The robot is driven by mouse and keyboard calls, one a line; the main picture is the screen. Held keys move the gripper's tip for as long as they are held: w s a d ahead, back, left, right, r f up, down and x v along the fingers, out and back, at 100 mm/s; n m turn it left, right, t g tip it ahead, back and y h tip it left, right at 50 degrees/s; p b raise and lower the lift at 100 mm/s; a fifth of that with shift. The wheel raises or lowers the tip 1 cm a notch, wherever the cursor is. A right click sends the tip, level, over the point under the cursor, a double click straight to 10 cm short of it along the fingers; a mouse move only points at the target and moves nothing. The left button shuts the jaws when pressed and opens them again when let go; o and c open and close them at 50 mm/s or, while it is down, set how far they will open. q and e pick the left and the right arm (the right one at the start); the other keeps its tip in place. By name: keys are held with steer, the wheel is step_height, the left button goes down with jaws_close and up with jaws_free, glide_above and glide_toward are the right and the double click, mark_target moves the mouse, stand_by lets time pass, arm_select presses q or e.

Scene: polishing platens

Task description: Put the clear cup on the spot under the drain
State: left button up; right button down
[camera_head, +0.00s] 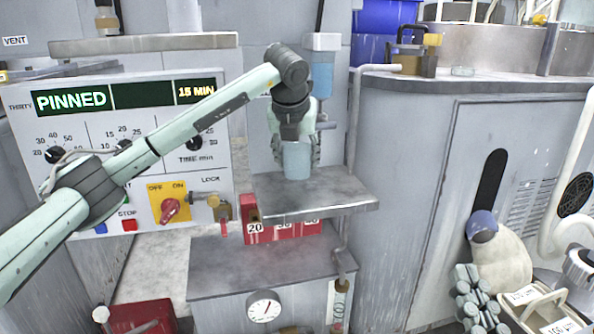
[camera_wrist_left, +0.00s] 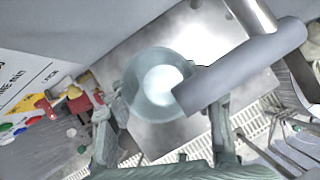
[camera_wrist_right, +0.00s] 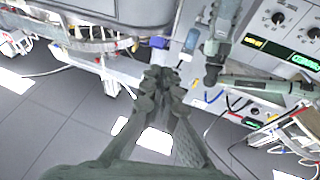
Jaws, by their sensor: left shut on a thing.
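My left gripper (camera_head: 297,135) points down and is shut on the clear cup (camera_head: 297,160), with a finger on each side of it. The cup is upright over the grey metal shelf (camera_head: 340,190); whether its base touches the shelf is hard to tell. In the left wrist view the cup (camera_wrist_left: 160,82) sits between the fingers, and a grey drain pipe (camera_wrist_left: 240,68) crosses over its right side. The spot itself is not visible. My right gripper (camera_wrist_right: 160,78) has its fingers together and is empty, away at the lower right of the head view.
A control panel (camera_head: 130,130) with knobs and a PINNED display stands left of the shelf. Red numbered blocks (camera_head: 285,231) sit below the shelf on a lower grey ledge (camera_head: 215,262). A large grey cabinet (camera_head: 420,150) stands to the right. The shelf's front part is bare.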

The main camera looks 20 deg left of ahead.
mark_target(297, 171)
arm_select(q)
step_height(297, 171, down, 3)
steer(key=shift+r, duration=0.15)
steer(key=shift+f, duration=0.25)
steer(key=shift+r, duration=0.1)
arm_select(e)
steer(key=shift+s+d+r+t, duration=0.15)
steer(key=shift+r+t, duration=0.15)
steer(key=shift+r, duration=0.2)
steer(key=shift+f, duration=0.1)
arm_select(q)
steer(key=o, duration=1.1)
arm_select(e)
steer(key=shift+r+t, duration=0.3)
arm_select(q)
steer(key=shift+o, duration=0.2)
